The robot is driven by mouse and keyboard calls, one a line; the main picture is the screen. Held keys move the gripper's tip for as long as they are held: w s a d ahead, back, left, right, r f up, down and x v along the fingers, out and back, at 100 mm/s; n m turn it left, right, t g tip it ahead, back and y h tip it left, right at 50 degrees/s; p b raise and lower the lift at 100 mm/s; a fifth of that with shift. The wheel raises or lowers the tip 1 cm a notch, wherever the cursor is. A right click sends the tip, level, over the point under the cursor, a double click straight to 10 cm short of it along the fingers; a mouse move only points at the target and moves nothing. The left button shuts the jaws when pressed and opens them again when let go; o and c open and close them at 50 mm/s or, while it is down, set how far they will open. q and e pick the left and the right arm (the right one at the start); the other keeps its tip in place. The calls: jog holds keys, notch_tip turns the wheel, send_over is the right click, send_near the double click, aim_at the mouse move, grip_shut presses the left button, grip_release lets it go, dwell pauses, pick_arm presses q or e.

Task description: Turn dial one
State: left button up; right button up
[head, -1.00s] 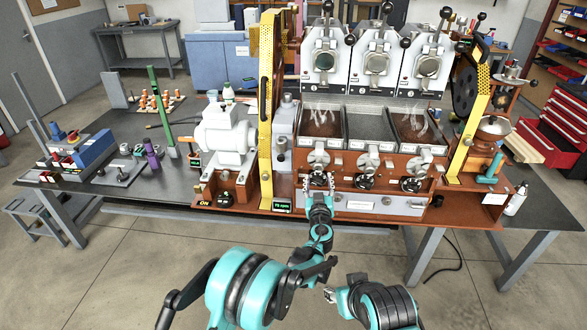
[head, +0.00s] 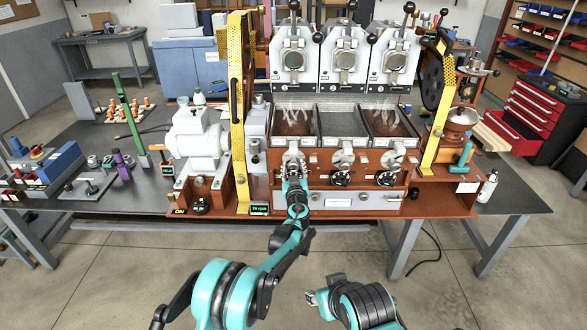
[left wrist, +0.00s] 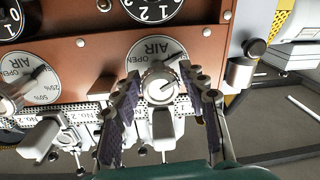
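The roaster's front (head: 340,200) has three stations, each with a round pale AIR dial above a black numbered dial. In the left wrist view, the leftmost station's AIR dial (left wrist: 150,58) and its silver knob lie between the fingers of my left gripper (left wrist: 163,78). The fingers are apart, and I cannot tell if they touch the knob. Part of this station's black numbered dial (left wrist: 150,8) shows at the top edge. In the head view my left gripper (head: 293,170) covers much of this station. My right gripper (head: 315,298) is low in front, away from the roaster, its fingers unclear.
The middle black dial (head: 341,178) and right black dial (head: 387,178) stand close to the right of my left gripper. A yellow perforated upright (head: 238,120) and a white motor (head: 197,140) stand to the left. Floor is free in front.

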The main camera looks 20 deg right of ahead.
pick_arm(q)
jog(key=c, duration=0.6)
jog(key=shift+c, duration=0.2)
jog(key=shift+m, duration=0.3)
jog(key=m, duration=1.1)
jog(key=shift+a+h+b, duration=0.1)
jog(key=shift+h+b, duration=0.2)
jog(key=shift+b, duration=0.05)
jog(key=m, duration=0.6)
jog(key=shift+r+m+h, duration=0.1)
jog(key=shift+m+h, duration=0.3)
jog(key=m, duration=0.6)
jog(key=shift+h, duration=0.3)
jog(key=shift+m, duration=0.4)
